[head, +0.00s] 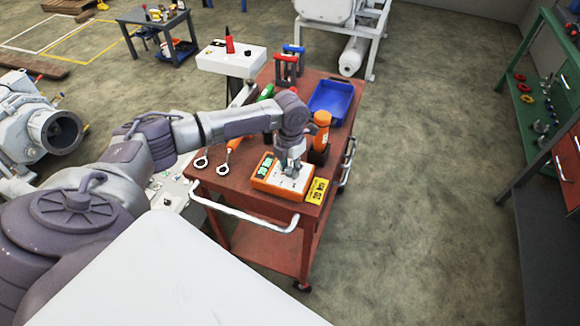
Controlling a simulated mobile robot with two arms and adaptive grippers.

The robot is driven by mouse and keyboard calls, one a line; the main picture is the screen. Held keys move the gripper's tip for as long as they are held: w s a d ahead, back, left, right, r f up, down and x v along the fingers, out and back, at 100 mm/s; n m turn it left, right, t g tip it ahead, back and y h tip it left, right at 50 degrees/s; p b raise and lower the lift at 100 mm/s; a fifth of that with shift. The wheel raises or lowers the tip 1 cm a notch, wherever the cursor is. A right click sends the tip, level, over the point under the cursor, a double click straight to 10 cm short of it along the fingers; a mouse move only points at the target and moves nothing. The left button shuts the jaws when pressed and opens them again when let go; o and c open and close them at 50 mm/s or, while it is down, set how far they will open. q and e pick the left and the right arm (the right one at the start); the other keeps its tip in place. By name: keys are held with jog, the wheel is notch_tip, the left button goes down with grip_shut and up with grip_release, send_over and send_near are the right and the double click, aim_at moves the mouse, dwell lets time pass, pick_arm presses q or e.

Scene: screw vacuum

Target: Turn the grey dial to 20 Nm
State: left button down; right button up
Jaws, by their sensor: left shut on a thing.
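An orange and white device (270,181) with small green displays lies on the red cart's top, near its front edge. My left gripper (291,170) reaches down onto the device's white face from above. It is shut on the grey dial there, and the fingers hide most of the dial. The dial's pointing direction cannot be made out. A yellow label (317,191) with black lettering, which reads as 20 Nm turned around, lies just right of the device. My right gripper is not in view.
The red cart (240,186) also bears a blue bin (331,102), an orange bottle-like tool (321,128) in a dark holder and ring-ended tools (223,168) on the left. A white handle (243,214) runs along its front. Open floor lies to the right.

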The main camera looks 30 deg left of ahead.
aim_at(290, 170)
pick_arm(q)
jog(key=c, duration=0.8)
grip_release()
notch_tip(290, 170, up, 12)
